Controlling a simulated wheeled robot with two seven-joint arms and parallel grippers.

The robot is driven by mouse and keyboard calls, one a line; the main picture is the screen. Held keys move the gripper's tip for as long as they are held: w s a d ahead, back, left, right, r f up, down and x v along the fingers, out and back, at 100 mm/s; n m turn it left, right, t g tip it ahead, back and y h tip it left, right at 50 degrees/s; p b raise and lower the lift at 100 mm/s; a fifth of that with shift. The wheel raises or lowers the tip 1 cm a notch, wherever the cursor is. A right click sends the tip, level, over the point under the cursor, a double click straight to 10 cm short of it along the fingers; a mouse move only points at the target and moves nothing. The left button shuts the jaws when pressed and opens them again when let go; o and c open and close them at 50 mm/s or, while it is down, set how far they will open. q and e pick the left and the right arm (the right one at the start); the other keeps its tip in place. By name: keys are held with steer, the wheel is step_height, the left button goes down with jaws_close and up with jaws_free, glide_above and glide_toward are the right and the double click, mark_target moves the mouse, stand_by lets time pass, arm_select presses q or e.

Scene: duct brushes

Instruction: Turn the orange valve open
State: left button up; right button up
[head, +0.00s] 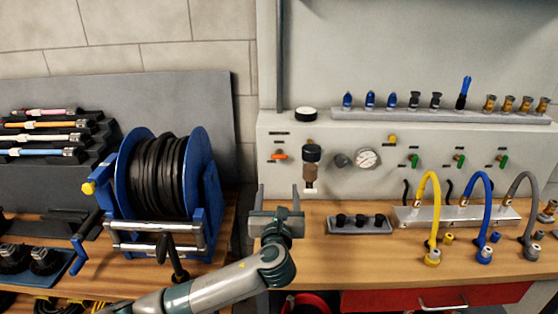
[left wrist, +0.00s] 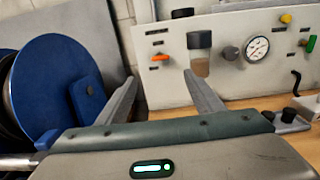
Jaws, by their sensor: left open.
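The orange valve (head: 279,157) is a small orange handle on the left part of the pale panel in the head view. It lies roughly level there, and it also shows in the left wrist view (left wrist: 159,57). My left gripper (head: 278,190) is open and empty, below and in front of the valve. In the left wrist view its two fingers (left wrist: 160,85) point toward the panel, with the valve beyond and between them, apart from both. My right gripper is not in view.
A filter unit (head: 311,165) and a pressure gauge (head: 366,159) sit right of the valve. A blue hose reel (head: 199,170) stands left of my gripper. A tray with black knobs (head: 360,227) lies on the bench. Yellow, blue and grey hoses rise at the right.

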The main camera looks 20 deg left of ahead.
mark_target(279, 157)
arm_select(q)
steer(key=p+x, duration=0.3)
steer(key=x, duration=1.4)
steer(key=shift+w+f, duration=0.1)
steer(key=shift+w, duration=0.05)
steer(key=c, duration=1)
